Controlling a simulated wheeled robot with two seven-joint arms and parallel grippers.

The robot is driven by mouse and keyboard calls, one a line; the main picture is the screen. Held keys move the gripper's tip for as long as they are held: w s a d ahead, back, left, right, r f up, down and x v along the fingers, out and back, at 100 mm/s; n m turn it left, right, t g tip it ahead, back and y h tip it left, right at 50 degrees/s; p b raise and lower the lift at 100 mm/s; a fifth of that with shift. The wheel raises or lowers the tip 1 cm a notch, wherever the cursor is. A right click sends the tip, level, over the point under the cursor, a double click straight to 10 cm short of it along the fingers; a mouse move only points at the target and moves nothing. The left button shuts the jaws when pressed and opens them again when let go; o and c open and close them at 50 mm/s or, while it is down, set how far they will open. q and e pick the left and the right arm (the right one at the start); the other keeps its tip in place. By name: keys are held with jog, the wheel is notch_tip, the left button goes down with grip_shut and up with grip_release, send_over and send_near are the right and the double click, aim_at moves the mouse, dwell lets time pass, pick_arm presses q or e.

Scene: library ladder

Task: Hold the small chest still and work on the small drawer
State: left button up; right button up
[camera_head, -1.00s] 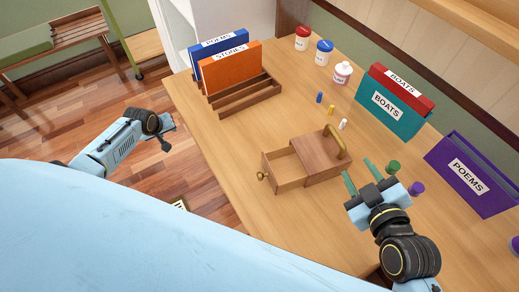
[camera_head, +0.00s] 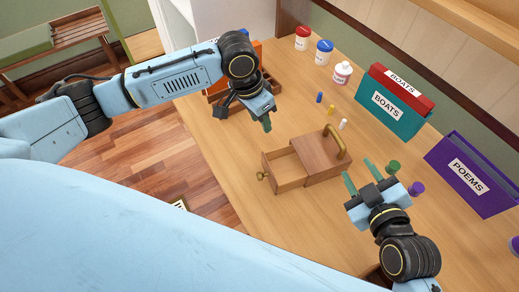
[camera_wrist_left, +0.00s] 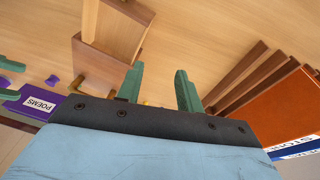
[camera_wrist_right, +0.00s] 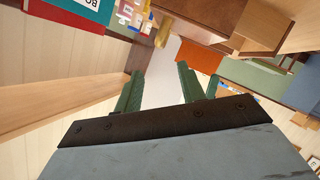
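The chest (camera_wrist_left: 99,73) and drawer (camera_wrist_left: 118,28) also show in the left wrist view. My left gripper (camera_head: 266,124) is above the table, left of and behind the chest, apart from it. In the left wrist view its green fingers are apart and empty. My right gripper (camera_head: 360,178) is right of the chest, fingers apart, with nothing visible between them.
Blue, yellow and white pegs (camera_head: 331,110) lie behind the chest. Green and purple spools (camera_head: 393,167) stand close to my right gripper. Jars (camera_head: 324,52), the teal BOATS box (camera_head: 392,104) and the purple POEMS box (camera_head: 468,175) line the back. My left arm partly hides the file rack (camera_head: 270,88).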

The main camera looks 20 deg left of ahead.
aim_at(341, 144)
pick_arm(q)
jog(key=s+d+m+g+y, duration=0.1)
jog(key=s+d+m+y, duration=0.1)
jog(key=s+m, duration=0.6)
jog(key=shift+s+d, duration=0.55)
jog(key=shift+d, duration=0.25)
pick_arm(e)
jog(key=x, duration=1.3)
jog(key=shift+w+a, duration=0.15)
pick_arm(q)
jog(key=shift+f, duration=0.1)
